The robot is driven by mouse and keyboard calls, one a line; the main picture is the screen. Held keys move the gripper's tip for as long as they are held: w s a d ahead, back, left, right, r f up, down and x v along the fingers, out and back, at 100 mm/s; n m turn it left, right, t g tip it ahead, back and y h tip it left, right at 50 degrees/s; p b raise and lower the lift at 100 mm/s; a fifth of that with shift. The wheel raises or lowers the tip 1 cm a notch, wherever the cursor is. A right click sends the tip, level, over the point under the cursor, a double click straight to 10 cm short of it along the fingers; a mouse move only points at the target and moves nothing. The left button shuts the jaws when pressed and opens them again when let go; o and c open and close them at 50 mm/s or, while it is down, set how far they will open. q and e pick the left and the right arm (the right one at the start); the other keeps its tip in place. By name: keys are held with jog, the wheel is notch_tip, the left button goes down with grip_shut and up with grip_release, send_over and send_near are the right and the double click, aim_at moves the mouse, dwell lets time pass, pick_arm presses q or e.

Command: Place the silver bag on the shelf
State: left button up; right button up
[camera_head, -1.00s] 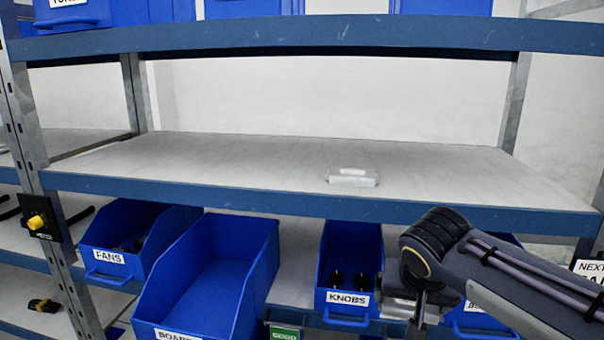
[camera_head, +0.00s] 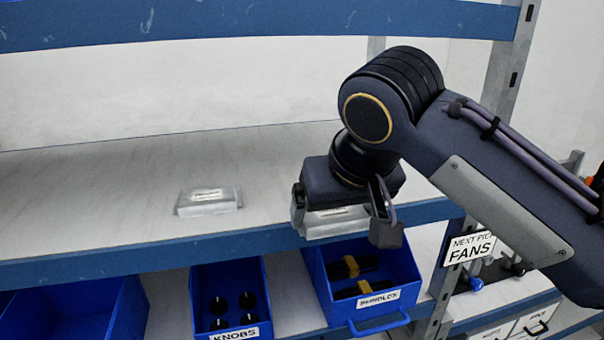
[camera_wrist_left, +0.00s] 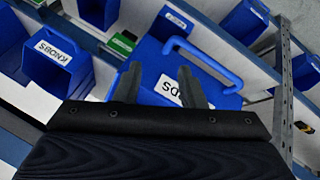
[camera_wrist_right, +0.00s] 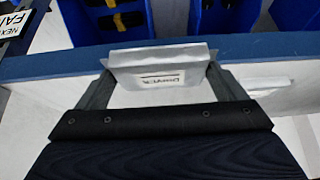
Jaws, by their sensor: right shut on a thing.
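My right gripper (camera_head: 343,215) is shut on a silver bag (camera_head: 328,226), which hangs at the front edge of the shelf (camera_head: 90,185). In the right wrist view the held bag (camera_wrist_right: 158,72) sits between both fingers, label showing, over the shelf's blue edge. I cannot tell whether it touches the shelf. A second silver bag (camera_head: 208,200) lies on the shelf to the left. My left gripper (camera_wrist_left: 160,75) shows only in its wrist view; its fingers are apart and empty, in front of a blue bin (camera_wrist_left: 160,62).
Below the shelf are a KNOBS bin (camera_head: 228,290) and another labelled blue bin (camera_head: 365,285). A metal upright (camera_head: 503,75) stands right of the shelf, and a sign reading FANS (camera_head: 470,248) hangs near it. The shelf's left part is bare.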

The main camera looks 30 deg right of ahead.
jog(key=w, duration=0.2)
jog(key=w+d, duration=0.1)
jog(key=w, duration=0.2)
jog(key=w+p, duration=0.1)
jog(key=w, duration=0.1)
jog(key=shift+w+d, duration=0.25)
jog(key=shift+d, duration=0.15)
jog(key=shift+w+d+r, duration=0.1)
jog(key=shift+w+d, duration=0.05)
jog(key=shift+w, duration=0.45)
jog(key=w, duration=0.1)
jog(key=w+p, duration=0.1)
jog(key=w, duration=0.1)
jog(key=shift+d, duration=0.4)
jog(key=shift+w+f+b, duration=0.2)
jog(key=shift+f+b, duration=0.55)
jog(key=shift+f, duration=0.2)
jog(key=shift+s+r, duration=0.15)
jog(key=shift+s, duration=0.05)
jog(key=shift+w+f, duration=0.1)
jog(key=shift+f, duration=0.15)
jog(key=o, duration=0.7)
jog(key=shift+o, duration=0.2)
jog(key=shift+r, duration=0.1)
